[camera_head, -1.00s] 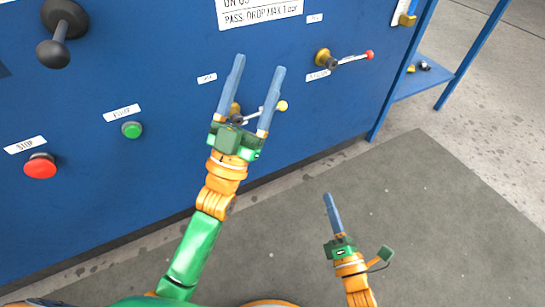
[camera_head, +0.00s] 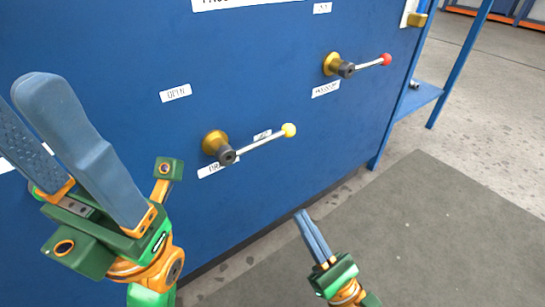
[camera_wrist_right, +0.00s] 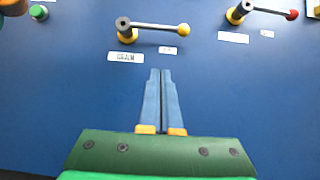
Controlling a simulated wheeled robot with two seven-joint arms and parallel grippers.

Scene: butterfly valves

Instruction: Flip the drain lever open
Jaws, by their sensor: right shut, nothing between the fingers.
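The drain lever (camera_head: 258,143) is a thin grey handle with a yellow ball knob on a brass valve (camera_head: 213,142) on the blue panel. It points right, roughly level, above its DRAIN label, which is readable in the right wrist view (camera_wrist_right: 125,57). The lever also shows there (camera_wrist_right: 155,26), at the top. My right gripper (camera_head: 300,215) is shut and empty, below and right of the knob in the head view, apart from the lever. My left gripper (camera_head: 22,92) is open, close to the camera at the left, with nothing visible between its fingers.
A red-knobbed lever (camera_head: 368,64) sits on the panel up and right of the drain lever. An OPEN label (camera_head: 175,93) is above left. A blue shelf frame (camera_head: 418,98) stands past the panel's right edge. A grey mat (camera_head: 420,230) covers the floor.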

